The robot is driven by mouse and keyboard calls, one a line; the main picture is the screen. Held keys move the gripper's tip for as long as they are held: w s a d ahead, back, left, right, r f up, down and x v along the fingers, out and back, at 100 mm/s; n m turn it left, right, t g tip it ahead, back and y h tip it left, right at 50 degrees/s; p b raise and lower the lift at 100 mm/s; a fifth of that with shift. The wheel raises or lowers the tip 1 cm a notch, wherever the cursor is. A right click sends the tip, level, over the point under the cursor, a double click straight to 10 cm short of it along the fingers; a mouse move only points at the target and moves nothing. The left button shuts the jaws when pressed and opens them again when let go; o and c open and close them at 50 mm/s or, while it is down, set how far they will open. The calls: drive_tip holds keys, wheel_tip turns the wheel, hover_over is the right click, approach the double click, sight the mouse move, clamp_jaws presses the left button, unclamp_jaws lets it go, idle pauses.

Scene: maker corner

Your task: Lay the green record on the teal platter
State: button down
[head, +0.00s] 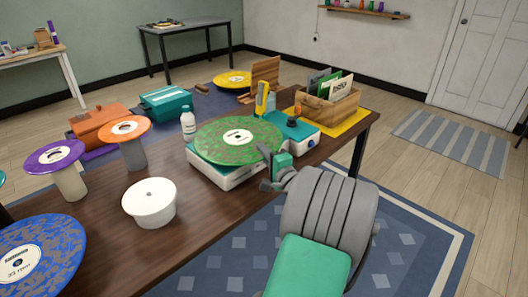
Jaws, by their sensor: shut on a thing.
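The green record (218,148), speckled with a white label, is roughly level over a white-based turntable (228,177). My gripper (272,165) is at the record's near right edge, shut on it. The record covers the platter area, so no teal platter can be made out beneath it. I cannot tell whether the record touches the platter or hovers just above. A teal-topped part with a dark knob (292,127) shows to the right of the record.
A white round tub (150,208), a white bottle (188,126), and stands with orange (124,128) and purple (54,157) records are left. A blue record (38,262) is at front left. A wooden crate of sleeves (322,108) stands behind right. Bare tabletop (105,205) lies between them.

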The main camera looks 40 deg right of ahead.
drive_tip(key=shift+f+b, duration=0.5)
drive_tip(key=shift+f, duration=0.1)
drive_tip(key=c, duration=1.9)
unclamp_jaws()
drive_tip(key=shift+s, duration=0.1)
drive_tip(key=v, duration=1)
drive_tip(key=shift+s+a, duration=0.15)
drive_tip(key=shift+s, duration=0.2)
